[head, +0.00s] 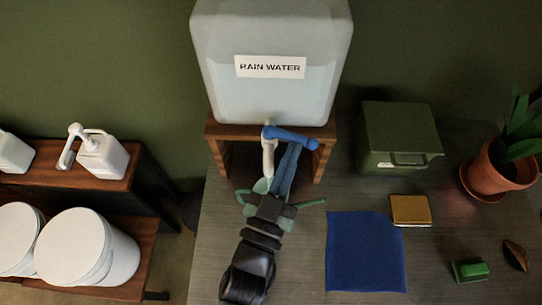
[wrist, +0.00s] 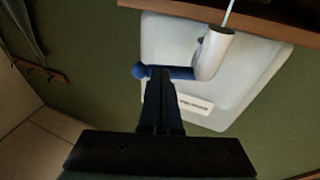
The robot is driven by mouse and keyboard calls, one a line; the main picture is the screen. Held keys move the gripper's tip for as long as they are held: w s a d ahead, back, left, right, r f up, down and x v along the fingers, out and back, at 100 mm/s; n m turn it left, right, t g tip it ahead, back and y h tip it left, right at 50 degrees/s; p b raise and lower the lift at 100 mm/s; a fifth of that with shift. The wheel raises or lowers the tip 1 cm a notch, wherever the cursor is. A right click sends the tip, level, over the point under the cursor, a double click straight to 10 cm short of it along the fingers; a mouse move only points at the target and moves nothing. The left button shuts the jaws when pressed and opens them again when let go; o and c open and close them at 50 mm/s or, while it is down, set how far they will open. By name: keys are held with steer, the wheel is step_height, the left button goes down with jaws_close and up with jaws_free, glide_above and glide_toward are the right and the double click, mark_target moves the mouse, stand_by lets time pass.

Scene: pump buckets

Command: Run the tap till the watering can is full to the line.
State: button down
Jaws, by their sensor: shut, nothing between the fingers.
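A pale translucent tank (head: 272,95) labelled RAIN WATER stands on a wooden stand. Its tap has a pale spout (head: 268,158) and a blue lever (head: 290,138) pointing right in the head view. The wrist view, turned over, shows the spout (wrist: 212,52) and lever (wrist: 172,72). A thin pale stream (wrist: 228,13) leaves the spout's mouth. My gripper (head: 291,150) is shut and empty, its fingertips (wrist: 160,72) at the lever; contact is unclear. A green watering can (head: 312,202) is below the spout, mostly hidden behind my gripper. Its line and water level cannot be seen.
The tank's wooden stand (head: 326,150) frames the tap. Right of it are a green box (head: 400,130), a blue cloth (head: 366,252), a yellow sponge-like block (head: 410,210), a green brush (head: 470,269) and a potted plant (head: 497,172).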

steer(key=shift+w+d, duration=0.75)
steer(key=shift+d, duration=0.05)
stand_by(0.4)
